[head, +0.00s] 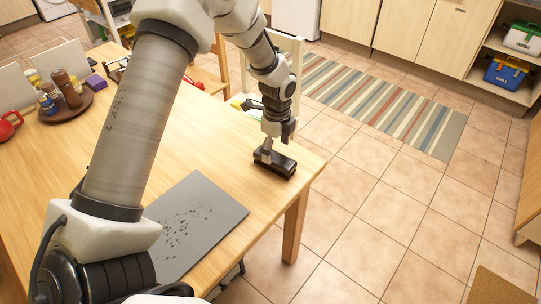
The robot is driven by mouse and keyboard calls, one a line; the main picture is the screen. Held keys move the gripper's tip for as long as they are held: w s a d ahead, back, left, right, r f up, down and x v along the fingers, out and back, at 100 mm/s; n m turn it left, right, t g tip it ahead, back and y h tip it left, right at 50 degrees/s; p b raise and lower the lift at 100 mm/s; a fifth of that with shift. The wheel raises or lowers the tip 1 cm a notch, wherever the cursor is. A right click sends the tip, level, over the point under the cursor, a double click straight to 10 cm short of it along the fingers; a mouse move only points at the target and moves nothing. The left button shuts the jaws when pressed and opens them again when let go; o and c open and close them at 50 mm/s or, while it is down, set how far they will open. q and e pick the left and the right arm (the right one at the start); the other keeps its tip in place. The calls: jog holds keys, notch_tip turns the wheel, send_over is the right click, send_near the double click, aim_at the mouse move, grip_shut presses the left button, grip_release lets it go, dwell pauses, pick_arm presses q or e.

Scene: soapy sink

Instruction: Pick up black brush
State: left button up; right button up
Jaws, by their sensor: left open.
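The black brush (285,168) lies on the wooden table near its right corner. My left arm reaches over the table from the lower left and bends down to it. My left gripper (266,150) is open, with its fingers right at the brush's top left part. Whether the fingers touch the brush I cannot tell. The gripper hides part of the brush. My right gripper is not in view.
A grey mat (222,208) with dark crumbs lies on the table (240,127) near its front edge. A round brown tray (82,107) with bottles and a red kettle (8,125) stand at the left. A chair (210,78) stands behind the table. Tiled floor lies at right.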

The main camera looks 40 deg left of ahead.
aim_at(275, 157)
pick_arm(q)
jog(key=f, duration=0.3)
jog(key=a+f, duration=0.1)
jog(key=f, duration=0.1)
jog(key=shift+w+f, duration=0.1)
jog(key=shift+f, duration=0.15)
jog(key=shift+d+r, duration=0.2)
jog(key=shift+d, duration=0.1)
jog(key=shift+c, duration=0.3)
jog(key=c, duration=1.2)
jog(key=shift+c, duration=0.2)
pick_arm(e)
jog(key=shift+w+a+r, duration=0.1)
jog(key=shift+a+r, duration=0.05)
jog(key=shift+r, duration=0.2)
pick_arm(q)
notch_tip(275, 157, up, 4)
jog(key=shift+f, duration=0.2)
jog(key=s+d+r+b, duration=0.1)
jog(key=s+d+b, duration=0.1)
jog(key=s+d, duration=0.7)
jog(key=d, duration=0.4)
jog(key=shift+r, duration=0.15)
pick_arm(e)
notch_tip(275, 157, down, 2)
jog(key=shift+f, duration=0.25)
pick_arm(q)
jog(key=shift+s+d, duration=0.1)
